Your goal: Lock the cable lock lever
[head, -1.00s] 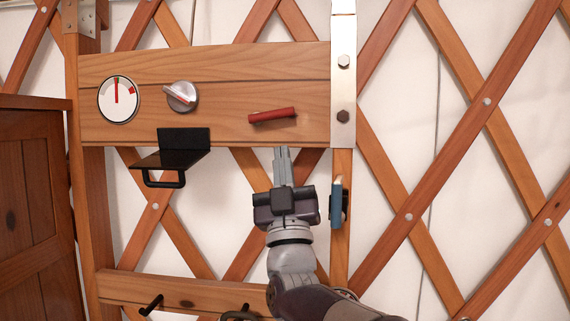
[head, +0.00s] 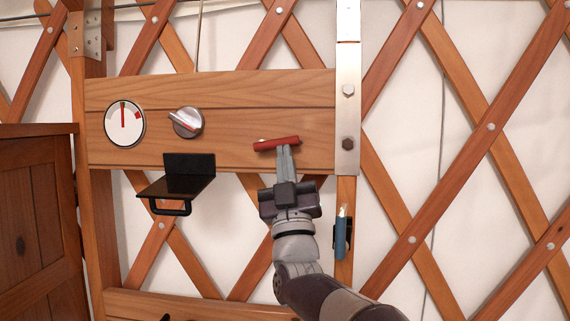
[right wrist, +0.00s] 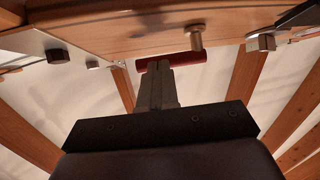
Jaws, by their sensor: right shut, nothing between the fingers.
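The lever is a red bar (head: 270,145) on the wooden board, lying nearly level with its right end slightly higher. In the right wrist view the red bar (right wrist: 191,58) stands off the board on a short round post (right wrist: 195,37). My right gripper (head: 285,150) is shut and empty. Its fingertips are at the bar's lower edge, right of its middle, and seem to touch it. In the right wrist view the closed fingers (right wrist: 158,68) overlap the left part of the bar. My left gripper is not in view.
On the board (head: 235,90) are a round gauge (head: 124,123) and a silver knob (head: 187,123). A black bracket shelf (head: 180,188) juts out below left. A metal strip (head: 347,105) with bolts runs down the right edge. A blue-handled tool (head: 341,235) hangs below it.

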